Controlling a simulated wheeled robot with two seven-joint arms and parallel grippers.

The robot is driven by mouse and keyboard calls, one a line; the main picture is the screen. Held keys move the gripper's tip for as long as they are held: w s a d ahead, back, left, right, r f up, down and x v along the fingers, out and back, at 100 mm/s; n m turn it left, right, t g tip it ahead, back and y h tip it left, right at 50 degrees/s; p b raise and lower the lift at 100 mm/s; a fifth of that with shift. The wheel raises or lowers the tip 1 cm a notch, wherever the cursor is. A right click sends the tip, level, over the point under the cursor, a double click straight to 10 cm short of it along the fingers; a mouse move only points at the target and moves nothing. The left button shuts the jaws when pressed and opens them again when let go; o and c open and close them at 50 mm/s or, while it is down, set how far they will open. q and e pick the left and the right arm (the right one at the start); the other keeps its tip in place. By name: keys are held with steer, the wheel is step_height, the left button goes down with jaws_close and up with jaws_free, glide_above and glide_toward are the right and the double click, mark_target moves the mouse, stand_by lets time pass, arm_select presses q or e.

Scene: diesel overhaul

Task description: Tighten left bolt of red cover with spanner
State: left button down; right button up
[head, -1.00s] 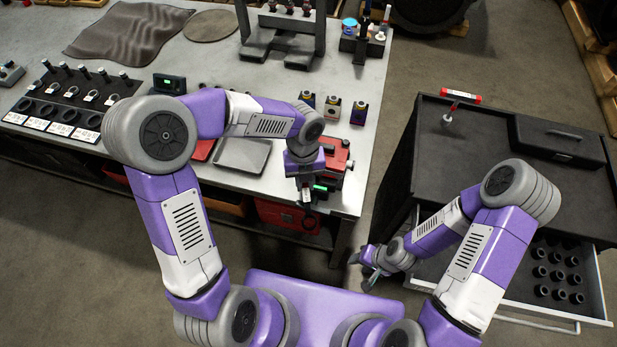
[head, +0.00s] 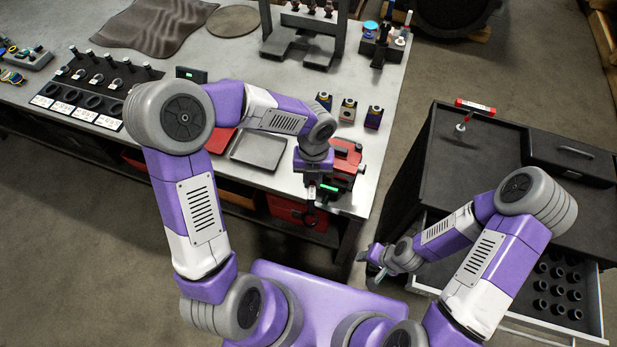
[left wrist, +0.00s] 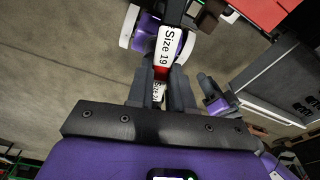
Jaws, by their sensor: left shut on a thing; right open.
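The red cover (head: 346,158) is on a dark unit at the front right corner of the workbench; red also shows at the top right of the left wrist view (left wrist: 268,9). My left gripper (head: 311,196) is beside the unit, on its left front side, pointing down. In the left wrist view it is shut on a tool, apparently the spanner (left wrist: 172,47), with a white "Size 19" label. The spanner's jaw end and the left bolt cannot be made out, so contact is unclear. My right gripper (head: 374,262) is open and empty, low beside the dark cabinet.
A grey tray (head: 259,151) lies left of my left gripper. Several small boxes (head: 348,110) stand behind the red cover. The cabinet (head: 455,140) at right has an open drawer with black sockets and a red-handled tool (head: 475,106) on top. Floor separates bench and cabinet.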

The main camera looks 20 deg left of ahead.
arm_select(q)
steer(key=shift+w+d+n, duration=0.3)
steer(key=shift+d+n, duration=0.6)
steer(key=shift+n, duration=0.2)
steer(key=shift+d+b, duration=0.1)
steer(key=shift+b, duration=0.2)
steer(key=d+n, duration=0.1)
steer(key=w+d+n+b, duration=0.1)
steer(key=n, duration=0.1)
steer(key=shift+w+d+h, duration=0.2)
steer(key=shift+w+h, duration=0.1)
steer(key=w+d+n, duration=0.1)
steer(key=n, duration=0.1)
steer(key=w+d+n+b, duration=0.1)
steer(key=shift+w+n+t, duration=0.15)
steer(key=shift+n+t, duration=0.15)
steer(key=shift+n, duration=0.1)
